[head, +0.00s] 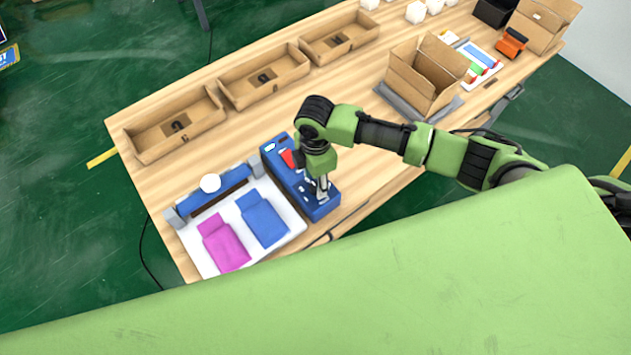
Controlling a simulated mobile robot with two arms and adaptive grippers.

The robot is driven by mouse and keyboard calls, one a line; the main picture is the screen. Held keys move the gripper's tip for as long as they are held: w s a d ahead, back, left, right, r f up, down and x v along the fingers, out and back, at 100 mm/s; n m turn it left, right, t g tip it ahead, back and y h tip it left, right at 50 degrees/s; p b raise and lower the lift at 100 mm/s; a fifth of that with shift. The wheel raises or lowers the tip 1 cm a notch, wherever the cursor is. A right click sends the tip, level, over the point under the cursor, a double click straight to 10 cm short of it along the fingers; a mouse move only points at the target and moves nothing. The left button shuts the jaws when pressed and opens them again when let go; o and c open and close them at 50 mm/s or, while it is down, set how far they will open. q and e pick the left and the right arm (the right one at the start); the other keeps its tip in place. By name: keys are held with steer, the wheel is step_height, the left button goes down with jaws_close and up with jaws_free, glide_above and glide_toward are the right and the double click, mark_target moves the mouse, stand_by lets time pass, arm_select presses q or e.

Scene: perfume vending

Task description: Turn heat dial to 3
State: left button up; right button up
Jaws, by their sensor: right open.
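A blue control box (325,207) stands on the wooden table, beside the right edge of a white board. It has a red part (288,158) and small pale markings on top. My right gripper (321,194) points down over the near half of this box, with its fingers open at or just above the top face. The gripper and wrist cover part of the box. I cannot make out the heat dial or its setting, nor whether the fingers touch it. My left gripper is not in view.
The white board (283,235) carries a magenta piece (224,243) and a blue piece (263,218). Open cardboard trays (266,97) line the back edge. An open cardboard box (424,95) and an orange device (511,43) stand at the right. Bare wood (340,88) lies between.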

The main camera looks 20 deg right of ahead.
mark_target(315, 186)
step_height(315, 186, up, 10)
stand_by(0.3)
stand_by(0.4)
